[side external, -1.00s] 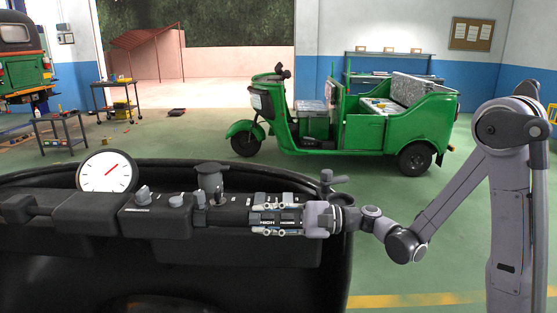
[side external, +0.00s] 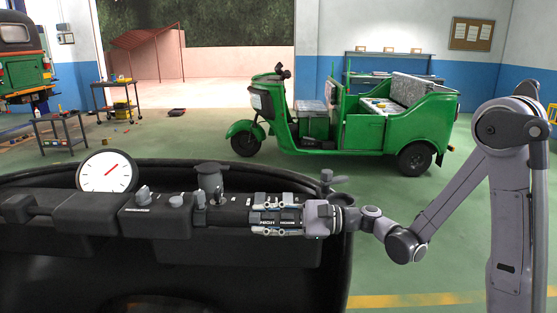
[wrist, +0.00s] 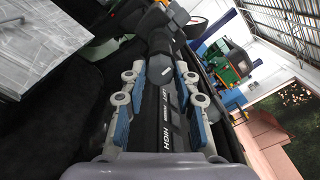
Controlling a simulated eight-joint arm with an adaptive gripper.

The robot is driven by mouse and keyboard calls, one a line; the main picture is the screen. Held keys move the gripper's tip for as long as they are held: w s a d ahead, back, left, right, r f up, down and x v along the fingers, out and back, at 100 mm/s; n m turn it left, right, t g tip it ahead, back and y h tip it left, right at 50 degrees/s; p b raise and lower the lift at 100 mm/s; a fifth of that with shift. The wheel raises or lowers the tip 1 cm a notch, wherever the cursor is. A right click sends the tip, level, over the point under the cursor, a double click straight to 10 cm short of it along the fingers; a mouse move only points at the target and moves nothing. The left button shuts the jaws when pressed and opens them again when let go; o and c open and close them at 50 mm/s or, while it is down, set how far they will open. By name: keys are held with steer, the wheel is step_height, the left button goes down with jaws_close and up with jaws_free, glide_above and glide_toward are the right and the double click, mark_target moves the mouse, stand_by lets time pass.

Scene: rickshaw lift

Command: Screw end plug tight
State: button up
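A thick black handlebar grip (side external: 281,218) with white lettering, "HIGH" among it, forms the right end of the dark bar. It also shows in the wrist view (wrist: 160,118), with a grey collar (wrist: 160,71) further along. My gripper (side external: 268,216) reaches in from the right along the bar, one finger above the grip and one below. In the wrist view the gripper (wrist: 158,92) has its blue-padded fingers along both sides of the grip, very close to it. Whether they press on it is unclear. I cannot make out a separate end plug; the grip's outer end is hidden by my gripper's palm.
A round white gauge (side external: 107,171) with a red needle stands at the left of the console. A lever (side external: 331,180) sticks up just behind the gripper. A dark tub-like body (side external: 60,270) lies below the bar. A green rickshaw (side external: 350,130) stands behind, with open floor around it.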

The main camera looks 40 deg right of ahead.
steer(key=shift+o, duration=1.3)
steer(key=shift+d, duration=0.1)
steer(key=v, duration=1.2)
